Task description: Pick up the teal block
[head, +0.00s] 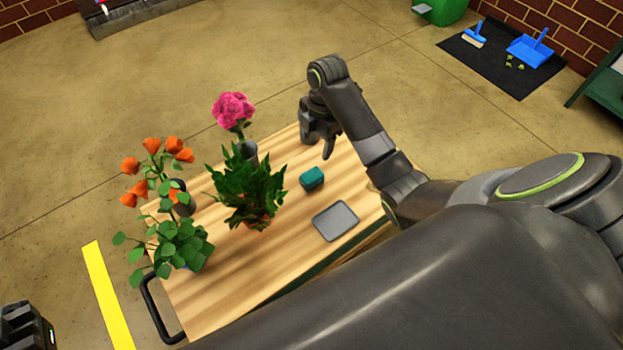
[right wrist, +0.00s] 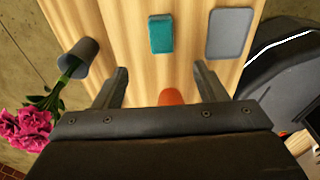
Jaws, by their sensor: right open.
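The teal block (head: 312,178) sits on the wooden table (head: 222,285), just behind a grey flat tray (head: 336,221). In the right wrist view the block (right wrist: 161,35) is ahead of the fingertips, roughly centred between them. My right gripper (head: 318,143) is open and empty above the far right part of the table; its two fingers (right wrist: 160,70) stand apart, not touching the block. Part of my left gripper (head: 26,326) shows at the bottom left corner; its jaws cannot be made out.
Left of the block stand a green leafy plant (head: 247,190), pink flowers in a grey vase (head: 250,150) and orange flowers (head: 140,190). A small orange-red thing (right wrist: 171,97), partly hidden by my gripper, shows in the right wrist view.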

